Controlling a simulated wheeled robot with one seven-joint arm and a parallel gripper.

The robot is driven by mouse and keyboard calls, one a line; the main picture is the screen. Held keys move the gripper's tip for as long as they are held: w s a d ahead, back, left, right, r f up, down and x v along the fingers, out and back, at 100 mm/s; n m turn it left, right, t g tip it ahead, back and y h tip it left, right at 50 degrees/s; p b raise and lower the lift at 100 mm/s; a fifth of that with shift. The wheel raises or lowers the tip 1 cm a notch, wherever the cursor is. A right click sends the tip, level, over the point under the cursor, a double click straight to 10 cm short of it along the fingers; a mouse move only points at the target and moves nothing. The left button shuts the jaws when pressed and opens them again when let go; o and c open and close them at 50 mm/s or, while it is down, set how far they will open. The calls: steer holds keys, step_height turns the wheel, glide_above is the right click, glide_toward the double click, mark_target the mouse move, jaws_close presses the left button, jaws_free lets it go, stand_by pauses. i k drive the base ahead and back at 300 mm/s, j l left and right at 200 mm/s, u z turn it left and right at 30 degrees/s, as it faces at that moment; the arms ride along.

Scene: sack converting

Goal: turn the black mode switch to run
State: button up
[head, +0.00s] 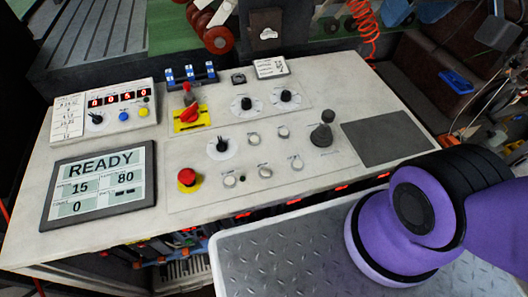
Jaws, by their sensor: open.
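Several black rotary knobs on white dials stand on the pale control panel (110,227). One black knob (221,144) is on the lower plate near the middle. Two more, a left one (246,103) and a right one (286,96), are on the upper plate. A small black knob (97,118) is on the counter box at the left. The labels are too small to read, so I cannot tell which is the mode switch or where run lies. My purple arm shows at the lower right, apart from the knobs. My gripper is out of view.
A red mushroom button (187,176), a red handle on a yellow plate (188,118) and a black joystick (321,132) stand up near the knobs. A display (98,185) reads READY. A dark pad (386,138) lies flat at the right.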

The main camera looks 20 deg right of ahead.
mark_target(221, 146)
steer(key=k+u, duration=0.15)
steer(key=u, duration=0.25)
steer(key=k+u, duration=0.15)
steer(key=u, duration=0.2)
steer(key=k+j+u, duration=0.1)
steer(key=u, duration=0.3)
